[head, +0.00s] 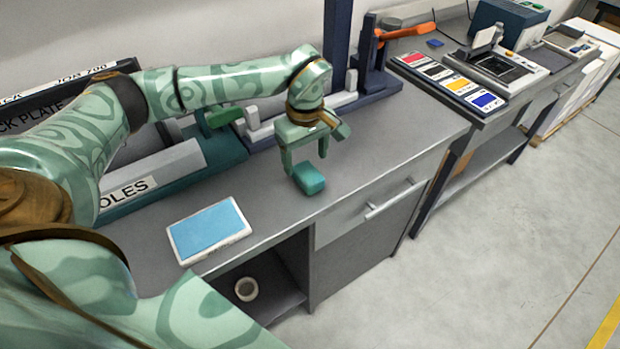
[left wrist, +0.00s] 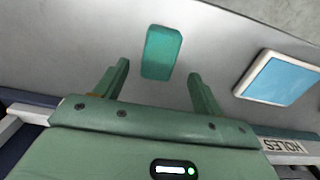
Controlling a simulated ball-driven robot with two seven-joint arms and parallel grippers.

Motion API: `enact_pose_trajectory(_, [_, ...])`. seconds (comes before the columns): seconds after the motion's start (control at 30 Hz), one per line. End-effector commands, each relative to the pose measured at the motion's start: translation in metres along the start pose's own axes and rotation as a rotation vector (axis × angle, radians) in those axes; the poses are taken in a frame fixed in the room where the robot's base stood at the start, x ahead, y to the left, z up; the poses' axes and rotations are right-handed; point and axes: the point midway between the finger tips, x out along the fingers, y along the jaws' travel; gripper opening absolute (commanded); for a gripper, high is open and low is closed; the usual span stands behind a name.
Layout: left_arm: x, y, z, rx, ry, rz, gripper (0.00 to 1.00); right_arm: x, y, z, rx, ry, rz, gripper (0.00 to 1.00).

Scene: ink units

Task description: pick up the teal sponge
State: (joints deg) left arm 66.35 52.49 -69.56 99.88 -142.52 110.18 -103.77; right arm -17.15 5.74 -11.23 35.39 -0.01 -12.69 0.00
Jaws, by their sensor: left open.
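The teal sponge (head: 309,178) is a small rounded block on the grey counter, near its front edge, in the head view. In the left wrist view the sponge (left wrist: 161,53) lies beyond the fingertips, roughly centred between them. My left gripper (head: 305,158) is green, open and empty, pointing down close to the sponge; in the head view a finger overlaps its edge. In the left wrist view the left gripper's two fingers (left wrist: 159,72) stand apart with nothing between them. I cannot tell whether a finger touches the sponge. My right gripper is not in view.
A white-framed tablet with a blue face (head: 209,229) lies on the counter left of the sponge. A panel of coloured ink swatches (head: 452,81) is at the right. A dark blue post (head: 339,45) stands behind my left gripper. Bare counter (head: 400,135) lies right of the sponge.

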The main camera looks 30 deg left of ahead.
Motion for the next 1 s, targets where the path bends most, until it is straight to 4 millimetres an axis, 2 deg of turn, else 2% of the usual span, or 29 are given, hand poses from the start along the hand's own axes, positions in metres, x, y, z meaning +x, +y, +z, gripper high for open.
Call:
enact_pose_trajectory(0.13, [0.014,0.001,0.003,0.001,-0.002,0.000,0.69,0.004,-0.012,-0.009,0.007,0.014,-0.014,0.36])
enact_pose_trajectory(0.23, [0.032,0.003,0.008,0.002,-0.004,-0.003,0.69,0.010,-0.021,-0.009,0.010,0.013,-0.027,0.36])
enact_pose_trajectory(0.4, [0.053,0.003,0.008,0.001,-0.002,-0.001,0.69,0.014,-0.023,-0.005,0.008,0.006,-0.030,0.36])
enact_pose_trajectory(0.67, [0.054,0.003,0.008,0.001,0.000,0.002,0.69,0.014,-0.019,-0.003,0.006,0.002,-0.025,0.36])
enact_pose_trajectory(0.83, [0.054,0.003,0.008,0.001,0.000,0.001,0.22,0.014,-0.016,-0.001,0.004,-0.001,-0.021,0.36])
enact_pose_trajectory(1.0, [0.054,0.003,0.008,0.001,0.000,0.001,0.21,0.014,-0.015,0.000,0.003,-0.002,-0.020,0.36])
